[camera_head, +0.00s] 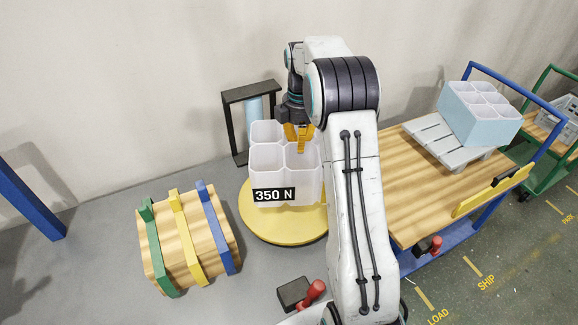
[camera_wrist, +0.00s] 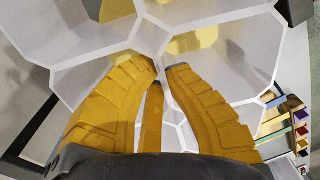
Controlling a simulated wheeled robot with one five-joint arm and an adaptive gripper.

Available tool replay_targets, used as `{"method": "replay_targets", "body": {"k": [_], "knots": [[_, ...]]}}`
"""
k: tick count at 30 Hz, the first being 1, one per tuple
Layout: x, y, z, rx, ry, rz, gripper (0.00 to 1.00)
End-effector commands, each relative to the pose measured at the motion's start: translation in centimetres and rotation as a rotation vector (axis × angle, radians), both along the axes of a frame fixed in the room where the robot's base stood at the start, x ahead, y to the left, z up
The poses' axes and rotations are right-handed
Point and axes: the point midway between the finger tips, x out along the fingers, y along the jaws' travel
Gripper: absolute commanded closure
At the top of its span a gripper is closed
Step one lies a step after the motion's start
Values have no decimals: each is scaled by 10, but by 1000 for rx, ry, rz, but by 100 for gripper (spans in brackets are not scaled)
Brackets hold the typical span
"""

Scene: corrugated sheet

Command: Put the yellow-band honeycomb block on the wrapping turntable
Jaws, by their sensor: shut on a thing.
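A white honeycomb block (camera_head: 281,177) with open hexagonal cells and a black "350 N" label stands upright over the round yellow turntable (camera_head: 262,229). I cannot tell whether its base touches the turntable, and no yellow band shows on its visible side. My gripper (camera_head: 298,140) comes down from above with its orange fingers shut on the block's inner cell wall. In the wrist view, my gripper (camera_wrist: 160,72) has its fingertips at a junction of the white cell walls (camera_wrist: 148,38). Yellow shows through some cells. My arm hides the right edge of the turntable.
A black frame with a pale blue roll (camera_head: 254,108) stands behind the turntable. A blue-handled cart (camera_head: 400,200) at right bears a grey pallet (camera_head: 431,143) with a pale blue honeycomb block (camera_head: 468,121).

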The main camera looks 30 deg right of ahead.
Motion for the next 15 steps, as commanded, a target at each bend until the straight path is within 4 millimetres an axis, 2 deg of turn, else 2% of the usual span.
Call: {"method": "replay_targets", "body": {"k": [3,6,15], "knots": [[-4,18,-6,-1,-1,3,100],[-5,25,-10,-1,0,2,100],[-8,35,-20,-3,-1,0,100]]}}
